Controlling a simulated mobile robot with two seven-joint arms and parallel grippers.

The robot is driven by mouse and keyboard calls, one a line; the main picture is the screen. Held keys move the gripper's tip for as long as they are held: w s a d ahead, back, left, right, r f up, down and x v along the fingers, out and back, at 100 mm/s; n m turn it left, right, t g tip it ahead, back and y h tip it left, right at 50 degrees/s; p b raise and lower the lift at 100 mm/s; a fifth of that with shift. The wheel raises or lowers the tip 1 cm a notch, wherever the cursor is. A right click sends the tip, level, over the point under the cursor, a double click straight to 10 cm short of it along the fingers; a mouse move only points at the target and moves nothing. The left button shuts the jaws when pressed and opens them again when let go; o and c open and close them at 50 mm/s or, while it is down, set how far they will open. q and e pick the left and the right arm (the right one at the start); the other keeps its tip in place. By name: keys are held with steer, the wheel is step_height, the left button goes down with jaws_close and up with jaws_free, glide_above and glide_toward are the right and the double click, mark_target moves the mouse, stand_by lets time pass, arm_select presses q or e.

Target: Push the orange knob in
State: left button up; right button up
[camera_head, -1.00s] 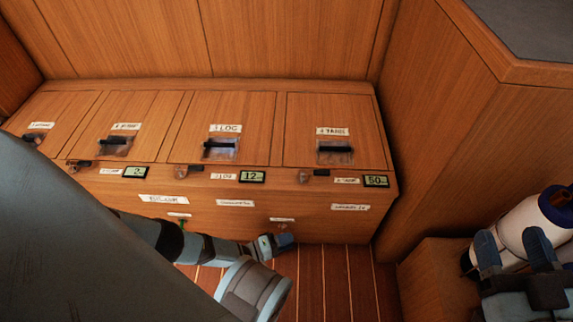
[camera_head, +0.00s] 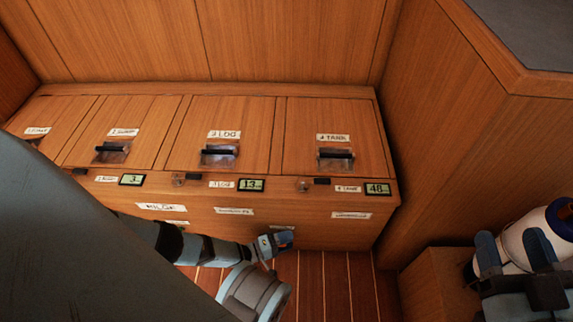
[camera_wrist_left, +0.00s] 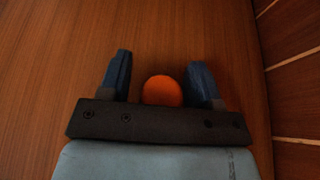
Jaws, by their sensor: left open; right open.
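The orange knob (camera_wrist_left: 162,91) shows in the left wrist view as a round orange shape between the two blue fingers of my left gripper (camera_wrist_left: 160,62). It stands out against a brown wooden panel. I cannot tell whether the gripper touches it. The left gripper is open. In the head view the left gripper (camera_head: 275,240) is low at the front face of the wooden locker, and the knob is hidden there. My right gripper (camera_head: 515,250) is open at the lower right, with its fingers in front of a white and blue cylinder (camera_head: 525,245).
The wooden locker (camera_head: 300,215) carries several lids with black handles, labels and small displays, one reading 48 (camera_head: 378,188). A wooden wall (camera_head: 440,130) rises on the right. A striped floor (camera_head: 325,280) lies in front of the locker.

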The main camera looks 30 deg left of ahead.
arm_select(q)
steer(key=p+v, duration=0.1)
steer(key=v, duration=1.2)
steer(key=shift+s+a, duration=0.3)
steer(key=shift+p, duration=0.3)
